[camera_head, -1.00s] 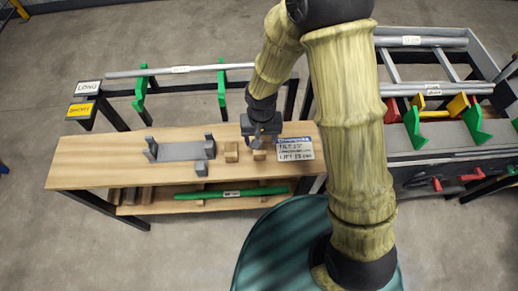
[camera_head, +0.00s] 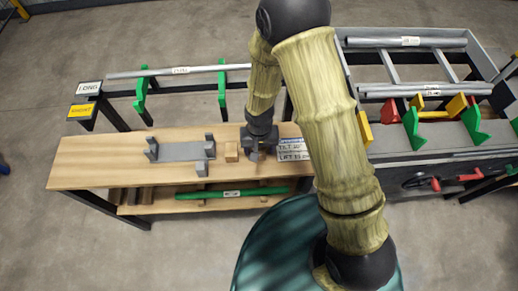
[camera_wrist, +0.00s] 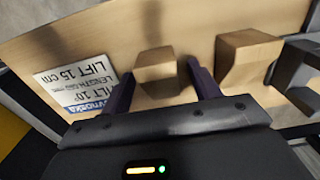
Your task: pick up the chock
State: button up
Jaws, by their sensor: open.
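Two wooden chocks are on the bench. One chock (camera_head: 231,151) stands clear on the bench top, and it also shows in the wrist view (camera_wrist: 246,60), to the right of my fingers. The other chock (camera_wrist: 158,72) lies beyond and between my fingertips in the wrist view. In the head view it is mostly hidden under my gripper (camera_head: 258,154). My gripper (camera_wrist: 160,82) is open, with one dark finger toward each side of this chock. I cannot tell whether the fingers touch it.
A white label card (camera_head: 294,150) lies just right of my gripper. A grey cradle (camera_head: 182,151) with upright ends stands left of the chocks. A green bar (camera_head: 230,193) is on the lower shelf. The bench top's left end is clear.

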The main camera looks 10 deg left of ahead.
dwell(0.4)
jog(key=c, duration=1.1)
jog(key=shift+o, duration=0.2)
jog(key=shift+r, duration=0.1)
notch_tip(320, 180, up, 10)
jog(key=shift+f, duration=0.1)
